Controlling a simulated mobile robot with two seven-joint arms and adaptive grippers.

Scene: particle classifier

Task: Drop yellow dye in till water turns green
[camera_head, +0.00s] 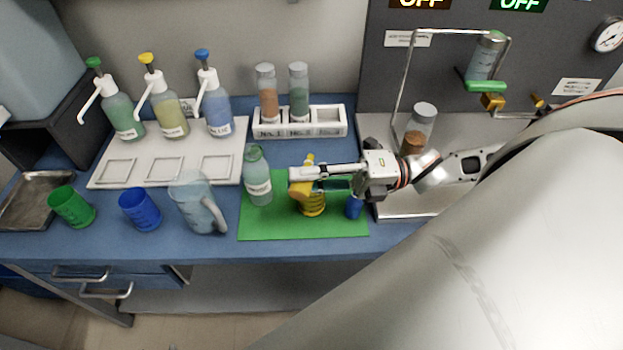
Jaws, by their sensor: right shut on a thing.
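A yellow container (313,205), apparently the yellow dye bottle, stands upright over the green mat (275,228), with a yellow tip rising above my gripper. My right gripper (303,179) reaches in from the right and is shut on it, hiding its middle. Whether its base touches the mat is unclear. A translucent green-tinted bottle (258,186) with a white label stands on the mat just left of it. A small blue container (354,207) is at the mat's right side, partly under my gripper. My left gripper is out of view.
A clear jug (195,208), a blue cup (140,212) and a green cup (72,208) stand left along the front. Behind are pump bottles on a white tray (232,172) and a white rack (333,123) with two jars. A metal stand (398,92) is right.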

